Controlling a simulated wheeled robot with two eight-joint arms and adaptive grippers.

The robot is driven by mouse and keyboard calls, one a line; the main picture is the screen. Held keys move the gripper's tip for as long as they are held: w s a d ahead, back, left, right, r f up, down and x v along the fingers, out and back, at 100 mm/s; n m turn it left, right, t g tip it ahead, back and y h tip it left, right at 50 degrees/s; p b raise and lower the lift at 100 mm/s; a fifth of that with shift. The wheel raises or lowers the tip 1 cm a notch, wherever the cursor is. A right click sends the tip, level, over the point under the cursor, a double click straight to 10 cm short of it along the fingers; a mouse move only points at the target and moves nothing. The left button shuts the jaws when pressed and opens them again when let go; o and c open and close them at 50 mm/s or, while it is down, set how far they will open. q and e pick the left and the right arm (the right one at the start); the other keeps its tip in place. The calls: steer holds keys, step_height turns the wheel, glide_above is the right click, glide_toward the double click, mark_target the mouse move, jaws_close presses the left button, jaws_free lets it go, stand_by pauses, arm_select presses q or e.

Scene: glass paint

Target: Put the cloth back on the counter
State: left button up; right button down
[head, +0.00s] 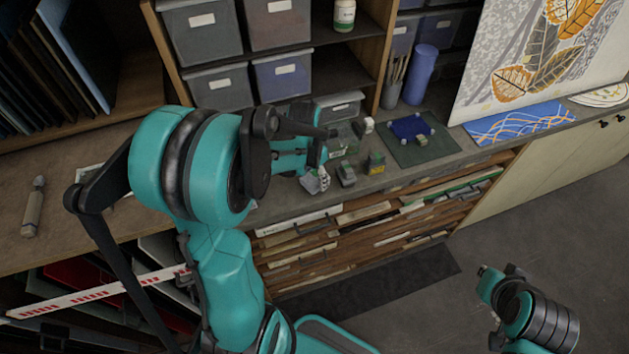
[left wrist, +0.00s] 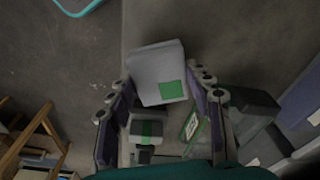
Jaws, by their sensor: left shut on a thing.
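My left gripper (head: 318,178) is at the front edge of the counter (head: 405,178). It is shut on a pale grey, bunched cloth (head: 314,184), held over the edge.
A green mat (head: 440,147) with a dark blue piece (head: 410,127) lies to the right. A blue patterned sheet (head: 520,123) lies farther right. Storage bins (head: 283,78) stand behind.

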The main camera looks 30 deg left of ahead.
arm_select(q)
step_height(320, 180, down, 2)
steer(key=shift+w+f, duration=0.1)
steer(key=shift+b, duration=0.3)
steer(key=o, duration=1.1)
